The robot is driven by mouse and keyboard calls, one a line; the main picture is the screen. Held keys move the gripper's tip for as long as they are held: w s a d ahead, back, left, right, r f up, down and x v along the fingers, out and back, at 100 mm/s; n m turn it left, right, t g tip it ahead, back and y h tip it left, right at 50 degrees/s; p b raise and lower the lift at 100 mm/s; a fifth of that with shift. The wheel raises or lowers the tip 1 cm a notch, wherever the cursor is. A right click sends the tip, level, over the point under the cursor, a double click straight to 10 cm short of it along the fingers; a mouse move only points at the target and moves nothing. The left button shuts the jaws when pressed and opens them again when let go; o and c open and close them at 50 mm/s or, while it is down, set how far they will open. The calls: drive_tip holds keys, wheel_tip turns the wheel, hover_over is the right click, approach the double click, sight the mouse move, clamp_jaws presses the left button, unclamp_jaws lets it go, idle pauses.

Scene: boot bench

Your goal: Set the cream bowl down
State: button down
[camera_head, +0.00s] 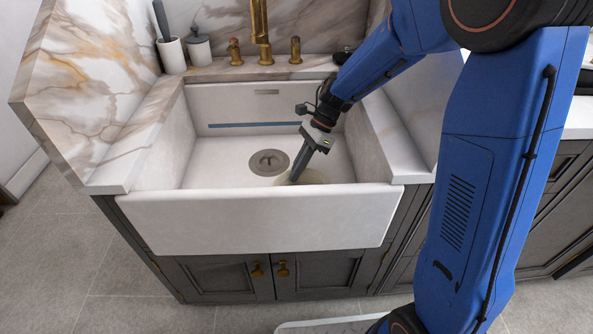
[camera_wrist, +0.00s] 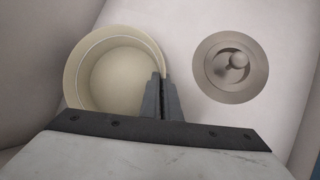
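The cream bowl (camera_head: 314,177) is low inside the white sink, just behind its front wall, which hides its lower part. In the wrist view the bowl (camera_wrist: 112,78) looks upright and empty, left of the drain. My gripper (camera_head: 294,178) reaches down into the sink, tilted. Its two fingers (camera_wrist: 161,92) are close together with the bowl's right rim between them, shut on it. I cannot tell whether the bowl's base touches the sink floor.
The sink (camera_head: 260,219) has a round metal drain (camera_head: 269,162) beside the bowl. A brass faucet (camera_head: 261,30) stands at the back. A brush holder (camera_head: 172,55) and a lidded white jar (camera_head: 199,47) stand back left. The left of the sink floor is clear.

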drive_tip(key=c, duration=2)
unclamp_jaws()
drive_tip(key=shift+f, duration=0.1)
drive_tip(key=v, duration=1.2)
drive_tip(key=shift+s, duration=0.1)
